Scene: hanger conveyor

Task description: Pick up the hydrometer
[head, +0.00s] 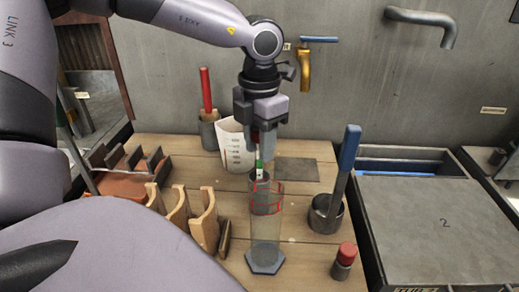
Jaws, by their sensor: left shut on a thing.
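My left gripper (262,142) points straight down above the wooden bench. It is shut on the hydrometer (258,172), whose thin stem with red, green and white parts shows under the fingers. A tall clear cylinder (265,228) with a blue-grey hexagonal foot stands upright below, with red lines near its top. The hydrometer's lower end meets the cylinder's mouth in the picture; I cannot tell how far inside it is. My right gripper is not in view.
A blue-handled tool (347,165) stands in a metal cup at the right. A red-capped bottle (345,258) is at front right. Wooden racks (178,212) lie left.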

